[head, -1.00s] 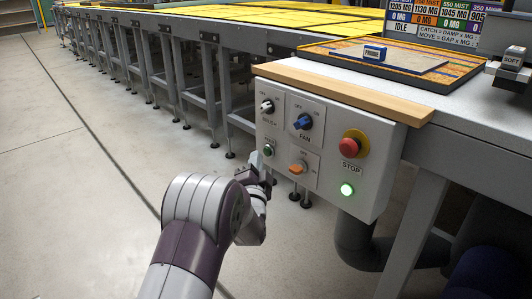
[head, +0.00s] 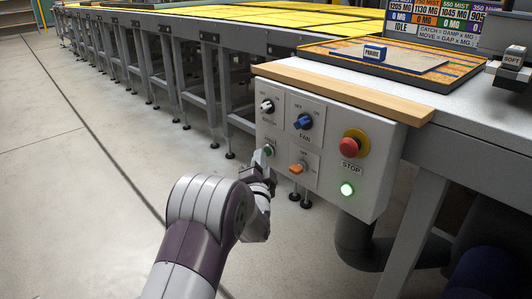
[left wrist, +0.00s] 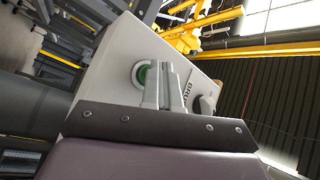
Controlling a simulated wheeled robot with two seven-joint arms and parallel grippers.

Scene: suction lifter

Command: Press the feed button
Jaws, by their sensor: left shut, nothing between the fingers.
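A green round button (head: 268,150) sits at the lower left of the grey control box (head: 378,180); its label is covered. It also shows in the left wrist view as a green button in a pale ring (left wrist: 143,75). My left gripper (head: 262,157) is shut and empty, its tips right at the button's left side in the head view. In the left wrist view the closed fingers (left wrist: 171,85) stand just right of the button and partly overlap its edge. I cannot tell whether they touch it. My right gripper is not in view.
The box also carries a black knob (head: 267,106), a blue fan knob (head: 303,122), an orange switch (head: 298,168), a red stop button (head: 350,147) and a lit green lamp (head: 347,189). A wooden edge (head: 340,92) juts above. Open floor lies left.

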